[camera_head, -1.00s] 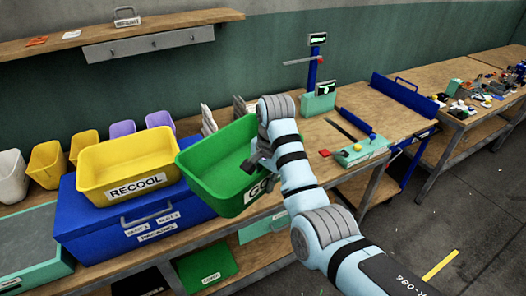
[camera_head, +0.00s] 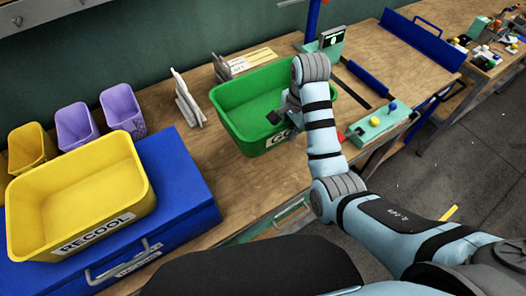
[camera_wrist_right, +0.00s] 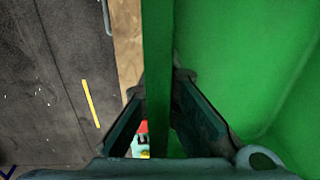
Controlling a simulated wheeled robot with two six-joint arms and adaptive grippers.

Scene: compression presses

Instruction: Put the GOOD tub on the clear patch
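The green tub (camera_head: 262,108), its label partly hidden and starting "GO", is over the bare wood of the workbench (camera_head: 262,188), right of the blue case. It looks upright; I cannot tell whether its base touches the wood. My right gripper (camera_head: 284,113) is on the tub's near right wall. In the right wrist view, its fingers (camera_wrist_right: 160,82) are on both sides of the green wall (camera_wrist_right: 158,45), their tips against it. The arm hides part of the tub's right side. My left gripper is not in view.
A yellow RECOOL tub (camera_head: 80,200) stands on the blue case (camera_head: 185,190) at left. Purple bins (camera_head: 76,127) and a small yellow bin (camera_head: 30,148) stand behind. White card holders (camera_head: 187,98) are left of the green tub; a green device (camera_head: 378,122) is to its right.

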